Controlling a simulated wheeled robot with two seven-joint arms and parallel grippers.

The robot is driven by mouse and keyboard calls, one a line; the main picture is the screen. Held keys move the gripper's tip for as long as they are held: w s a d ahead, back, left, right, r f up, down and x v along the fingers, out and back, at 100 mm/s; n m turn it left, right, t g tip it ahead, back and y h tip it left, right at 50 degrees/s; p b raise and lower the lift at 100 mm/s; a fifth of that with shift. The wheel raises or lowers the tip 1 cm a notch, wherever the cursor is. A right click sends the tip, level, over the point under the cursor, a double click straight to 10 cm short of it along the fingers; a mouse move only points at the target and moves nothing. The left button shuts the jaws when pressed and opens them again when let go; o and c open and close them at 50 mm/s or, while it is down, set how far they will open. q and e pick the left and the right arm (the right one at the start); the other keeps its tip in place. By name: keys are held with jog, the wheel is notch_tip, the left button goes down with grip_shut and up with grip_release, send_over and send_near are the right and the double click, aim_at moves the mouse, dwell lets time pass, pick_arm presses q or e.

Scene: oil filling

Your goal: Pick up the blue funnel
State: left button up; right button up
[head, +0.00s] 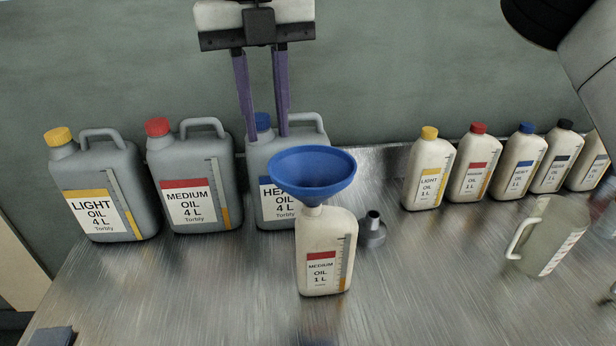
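The blue funnel (312,169) is upright, wide mouth up, in the neck of a white MEDIUM OIL 1 L bottle (321,235) at the middle of the bench. Its spout is hidden. My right gripper (267,137) comes down from the top, its two purple fingers apart and nothing held between them. Its fingertips appear just above and left of the funnel's far rim, overlapping the blue-capped jug in the picture; I cannot tell their exact depth. My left gripper is not in view.
Grey jugs, LIGHT (98,188), MEDIUM (193,180) and HEAVY (268,207), stand behind and left. A small grey funnel-like part (373,235) is right of the bottle. Several 1 L bottles (428,170) and a clear jug (553,240) stand right. The front bench is clear.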

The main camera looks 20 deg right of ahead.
aim_at(271, 173)
jog(key=f, duration=0.4)
jog(key=s+f, duration=0.1)
jog(key=f, duration=0.1)
jog(key=shift+p, duration=0.3)
jog(key=shift+f, duration=0.45)
jog(key=shift+a, duration=0.1)
grip_shut()
